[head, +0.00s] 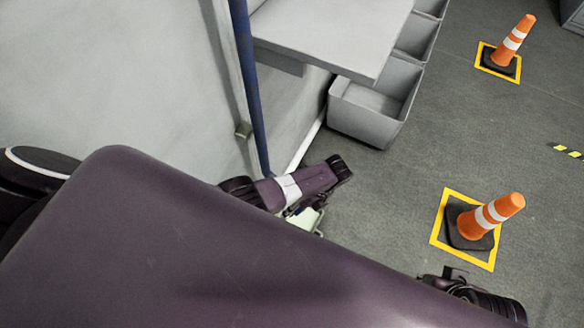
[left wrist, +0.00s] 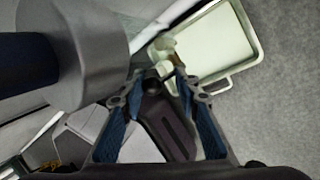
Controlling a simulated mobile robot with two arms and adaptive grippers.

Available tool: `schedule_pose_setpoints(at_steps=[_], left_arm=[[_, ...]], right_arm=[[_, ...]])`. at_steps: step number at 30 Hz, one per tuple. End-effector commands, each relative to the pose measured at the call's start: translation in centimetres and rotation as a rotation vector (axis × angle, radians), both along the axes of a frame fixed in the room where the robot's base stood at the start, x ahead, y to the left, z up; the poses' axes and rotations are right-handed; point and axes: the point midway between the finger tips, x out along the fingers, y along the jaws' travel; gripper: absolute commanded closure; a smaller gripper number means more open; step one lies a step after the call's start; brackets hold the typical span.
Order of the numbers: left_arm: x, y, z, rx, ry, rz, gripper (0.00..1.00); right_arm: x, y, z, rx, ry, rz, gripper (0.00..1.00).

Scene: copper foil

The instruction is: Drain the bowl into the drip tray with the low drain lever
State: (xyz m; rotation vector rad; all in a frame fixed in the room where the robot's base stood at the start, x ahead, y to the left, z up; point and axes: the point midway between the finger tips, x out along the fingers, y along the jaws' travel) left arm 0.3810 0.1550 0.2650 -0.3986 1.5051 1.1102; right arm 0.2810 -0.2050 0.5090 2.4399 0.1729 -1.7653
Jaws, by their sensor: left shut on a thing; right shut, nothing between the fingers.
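The pale drip tray (left wrist: 215,45) with a rim and a wire handle lies on the floor, just beyond my left fingertips in the left wrist view. In the head view only a pale part of it (head: 308,222) shows beside my left arm. My left gripper (left wrist: 160,75) is shut on a small dark piece, seemingly the low drain lever (left wrist: 152,83), mostly hidden by the fingers. In the head view my left gripper (head: 293,211) is partly covered. My right gripper (head: 458,279) is shut and empty at the lower right, partly hidden by my purple body. I cannot make out the bowl.
A dark blue upright pipe (head: 247,80) stands left of a grey bench top (head: 335,30). Grey open bins (head: 365,115) line its right side. Orange cones stand in yellow squares, one near (head: 491,217), one far (head: 513,40). The floor between is clear.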

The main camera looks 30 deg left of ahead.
Motion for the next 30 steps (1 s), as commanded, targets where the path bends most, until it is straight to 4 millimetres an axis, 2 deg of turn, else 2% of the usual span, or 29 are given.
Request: schedule_pose_setpoints(at_steps=[1, 7, 26, 27, 30], left_arm=[[-0.58, 0.25, -0.56, 0.006, 0.028, 0.004, 0.95], [-0.47, 0.28, -0.4, 0.008, 0.072, 0.005, 0.95], [-0.55, 0.41, -0.26, 0.011, 0.098, 0.005, 0.95], [-0.56, 0.42, -0.25, 0.011, 0.099, 0.005, 0.66], [-0.49, 0.41, -0.23, 0.011, 0.097, 0.004, 0.55]], right_arm=[[-0.04, -0.02, -0.89, -0.001, 0.005, 0.0, 1.0], [-0.01, 0.0, -1.55, -0.001, 0.005, 0.0, 1.0], [-0.02, -0.01, -1.84, -0.001, 0.005, 0.0, 1.0], [-0.02, -0.01, -1.84, -0.001, 0.005, 0.0, 1.0], [-0.01, 0.0, -1.84, -0.001, 0.005, 0.0, 1.0]])
